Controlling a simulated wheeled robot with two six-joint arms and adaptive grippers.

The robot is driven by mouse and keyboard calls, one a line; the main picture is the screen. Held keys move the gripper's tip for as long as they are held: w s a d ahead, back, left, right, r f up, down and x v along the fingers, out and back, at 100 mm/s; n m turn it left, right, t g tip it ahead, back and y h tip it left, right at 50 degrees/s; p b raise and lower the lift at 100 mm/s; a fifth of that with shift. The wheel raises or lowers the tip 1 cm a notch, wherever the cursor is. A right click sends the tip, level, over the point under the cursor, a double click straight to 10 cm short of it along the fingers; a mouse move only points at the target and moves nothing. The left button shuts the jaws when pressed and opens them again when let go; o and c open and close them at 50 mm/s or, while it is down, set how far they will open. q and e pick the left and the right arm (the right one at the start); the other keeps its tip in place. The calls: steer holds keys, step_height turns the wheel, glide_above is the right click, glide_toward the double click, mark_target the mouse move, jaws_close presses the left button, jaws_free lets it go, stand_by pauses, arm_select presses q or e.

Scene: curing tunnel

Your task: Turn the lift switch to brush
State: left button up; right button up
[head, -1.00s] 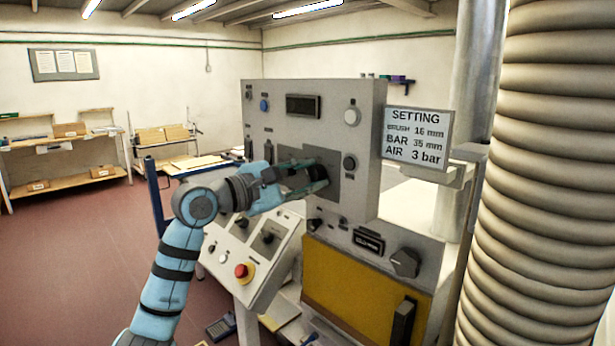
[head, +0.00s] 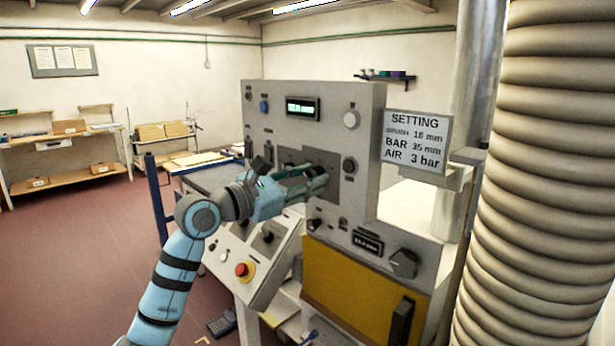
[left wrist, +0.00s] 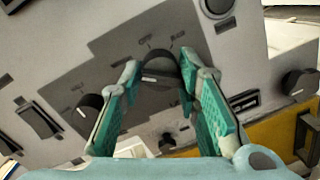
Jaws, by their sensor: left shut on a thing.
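My left gripper (head: 318,178) reaches to the dark grey plate (head: 322,158) on the front of the grey control cabinet. In the left wrist view the left gripper (left wrist: 160,72) is shut on a black rotary knob, the lift switch (left wrist: 160,64), with one green-padded finger on either side. Small labels are printed around the knob, too small to read surely. The knob is hidden behind the fingers in the head view. Another black knob (left wrist: 88,103) with a pale mark sits to its left on the same plate. My right gripper is not in view.
The upper display (head: 302,107) is lit green. A setting sign (head: 416,140) reads brush 16 mm, bar 35 mm, air 3 bar. A red stop button (head: 241,269) sits on the sloped console below my arm. A thick ribbed duct (head: 540,180) stands at the right.

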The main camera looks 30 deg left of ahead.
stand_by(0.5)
arm_select(q)
steer(key=o, duration=1.2)
steer(key=v, duration=0.7)
steer(key=shift+s+a, duration=0.15)
steer(key=shift+s, duration=0.15)
steer(key=shift+w, duration=0.15)
steer(key=shift+n, duration=0.3)
